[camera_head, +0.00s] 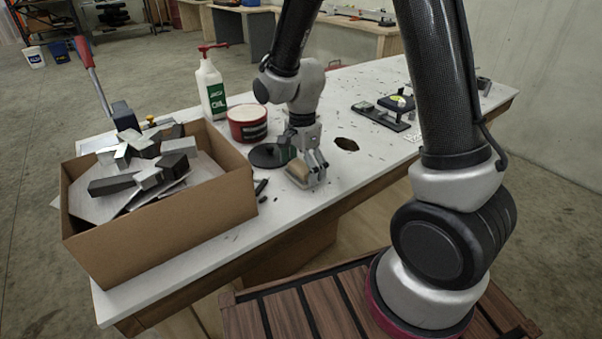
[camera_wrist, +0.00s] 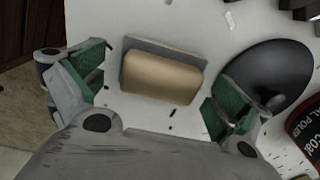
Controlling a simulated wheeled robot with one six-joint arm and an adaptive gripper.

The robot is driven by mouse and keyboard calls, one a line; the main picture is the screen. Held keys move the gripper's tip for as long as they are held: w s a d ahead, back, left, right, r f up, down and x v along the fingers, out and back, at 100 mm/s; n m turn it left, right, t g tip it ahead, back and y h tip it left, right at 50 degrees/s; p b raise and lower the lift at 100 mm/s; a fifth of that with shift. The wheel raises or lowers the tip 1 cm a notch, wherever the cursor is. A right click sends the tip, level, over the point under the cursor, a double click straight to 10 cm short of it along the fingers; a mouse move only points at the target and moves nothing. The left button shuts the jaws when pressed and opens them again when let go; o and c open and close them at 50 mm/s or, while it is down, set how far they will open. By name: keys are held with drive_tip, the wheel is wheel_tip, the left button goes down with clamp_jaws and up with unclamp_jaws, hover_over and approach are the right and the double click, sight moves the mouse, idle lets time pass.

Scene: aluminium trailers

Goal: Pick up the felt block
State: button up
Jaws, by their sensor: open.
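The felt block (camera_wrist: 160,77) is a tan, rounded block with a grey backing along its far edge, lying on the white table. In the wrist view it sits between the two green-padded fingers of my gripper (camera_wrist: 158,92), with a gap on each side. In the head view the block (camera_head: 298,171) shows beneath my gripper (camera_head: 307,170) near the table's front edge, partly hidden by the fingers. My gripper is open and holds nothing.
A black round lid (camera_head: 270,155) lies close beside the block. A red tub (camera_head: 247,123), a white oil bottle (camera_head: 211,88) and a cardboard box (camera_head: 165,233) of metal offcuts stand to the left.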

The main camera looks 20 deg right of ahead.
drive_tip(key=c, duration=1.1)
drive_tip(key=shift+s, duration=0.1)
drive_tip(key=shift+c, duration=0.4)
